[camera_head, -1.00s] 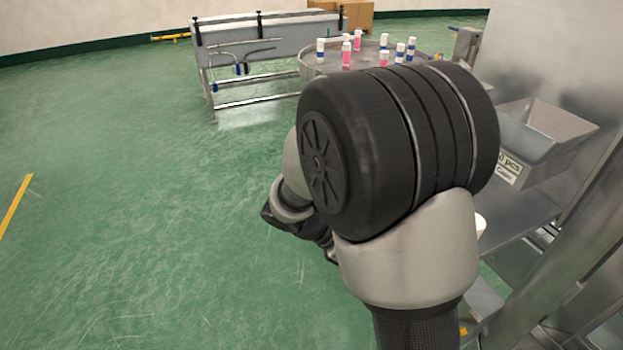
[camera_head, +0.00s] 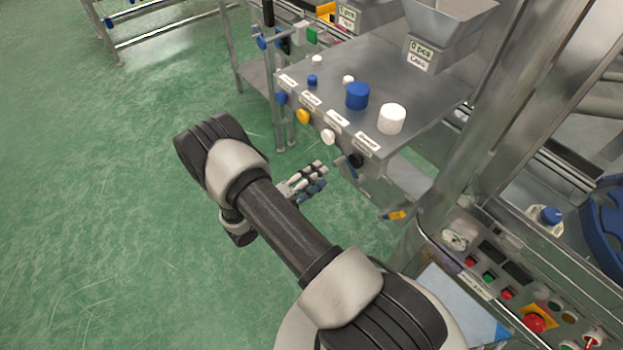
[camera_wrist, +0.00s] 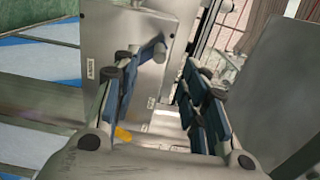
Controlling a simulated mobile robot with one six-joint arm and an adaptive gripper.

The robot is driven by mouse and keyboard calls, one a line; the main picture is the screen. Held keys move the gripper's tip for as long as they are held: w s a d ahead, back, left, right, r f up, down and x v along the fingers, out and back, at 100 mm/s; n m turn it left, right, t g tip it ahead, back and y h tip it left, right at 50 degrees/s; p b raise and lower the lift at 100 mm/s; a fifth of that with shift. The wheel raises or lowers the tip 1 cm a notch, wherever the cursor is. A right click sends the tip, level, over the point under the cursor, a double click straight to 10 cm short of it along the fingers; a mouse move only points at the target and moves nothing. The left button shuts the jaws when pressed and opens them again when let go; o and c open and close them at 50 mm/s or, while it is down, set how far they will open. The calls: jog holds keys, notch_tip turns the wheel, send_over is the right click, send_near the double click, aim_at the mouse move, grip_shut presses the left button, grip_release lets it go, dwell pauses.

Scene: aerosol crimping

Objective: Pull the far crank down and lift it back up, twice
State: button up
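My gripper (camera_head: 305,185) hangs beside the front of a steel workbench (camera_head: 420,120), apart from it. In the wrist view its two blue-padded fingers (camera_wrist: 163,100) stand wide apart with nothing between them. Dark and blue handles (camera_head: 284,45) show at the bench's far left corner; I cannot tell for sure which is the far crank. A nearer black and blue handle (camera_head: 353,163) sticks out under the bench's front edge, close to my gripper. A yellow-tipped lever (camera_head: 396,215) sits lower right of it.
Blue and white caps, including a large blue one (camera_head: 357,96) and a large white one (camera_head: 391,119), stand on the bench. A control panel (camera_head: 510,285) with buttons is at lower right. The green floor (camera_head: 90,200) at left is open.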

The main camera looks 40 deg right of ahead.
aim_at(334, 165)
jog(key=d, duration=0.7)
jog(key=shift+w+d, duration=0.15)
jog(key=shift+w, duration=0.1)
jog(key=shift+c, duration=0.5)
grip_shut()
